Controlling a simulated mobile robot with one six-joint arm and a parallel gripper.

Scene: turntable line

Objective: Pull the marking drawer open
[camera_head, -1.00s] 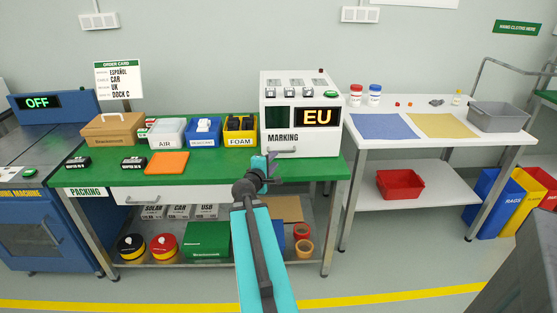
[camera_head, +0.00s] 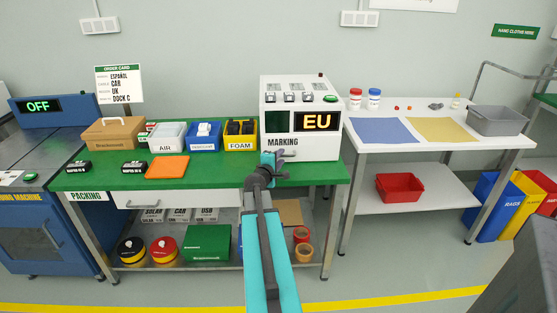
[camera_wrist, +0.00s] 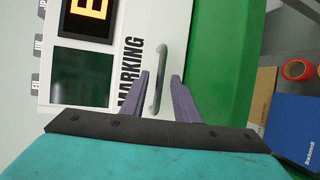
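The white marking machine (camera_head: 313,90) stands on the green bench, its screen reading "EU". Its MARKING drawer front (camera_head: 318,148) is at the bottom and looks flush with the machine. In the wrist view the drawer's grey bar handle (camera_wrist: 162,62) runs up the picture beside the word MARKING. My gripper (camera_wrist: 160,75) is open, with one finger on each side of the handle in that view. I cannot tell whether the fingers touch it. In the head view my gripper (camera_head: 282,156) is in front of the drawer, partly covering it.
Left of the machine stand the FOAM bin (camera_head: 240,144), more bins and an orange pad (camera_head: 168,167). A separate white drawer (camera_head: 150,198) is under the bench top. A white table (camera_head: 440,143) with mats stands at right. The green bench top before the machine is clear.

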